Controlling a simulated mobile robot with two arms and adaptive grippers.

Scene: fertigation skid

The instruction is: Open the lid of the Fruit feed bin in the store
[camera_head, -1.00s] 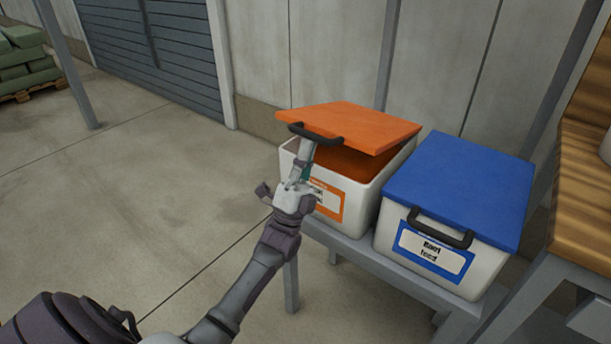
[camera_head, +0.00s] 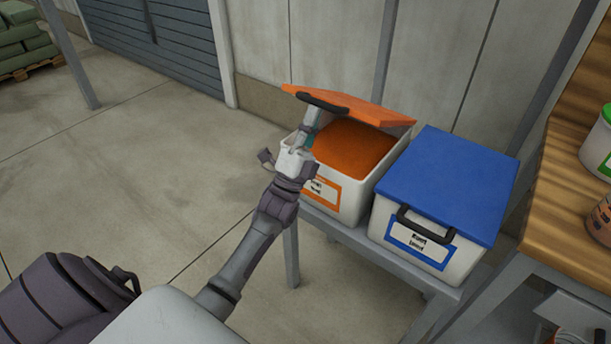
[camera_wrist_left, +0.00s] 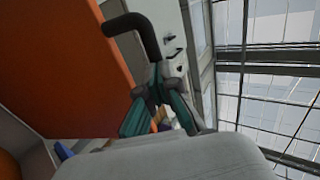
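The orange lid (camera_head: 370,110) sits on a white bin (camera_head: 352,197) with an orange-framed label, partly hidden by my arm. The lid is tilted up at its front, and orange-brown contents (camera_head: 352,147) show below it. My left gripper (camera_head: 311,122) is at the lid's black handle (camera_head: 322,101) and appears shut on it. In the left wrist view the teal fingers (camera_wrist_left: 158,88) close around the handle (camera_wrist_left: 135,25), beside the orange lid (camera_wrist_left: 65,65). The exact contact is partly hidden. My right gripper is not in view.
A white bin with a closed blue lid (camera_head: 450,182) and a "feed" label stands close on the right, on the same grey bench (camera_head: 375,262). A wooden shelf (camera_head: 555,215) with tubs is at the far right. A wall is behind; open floor lies left.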

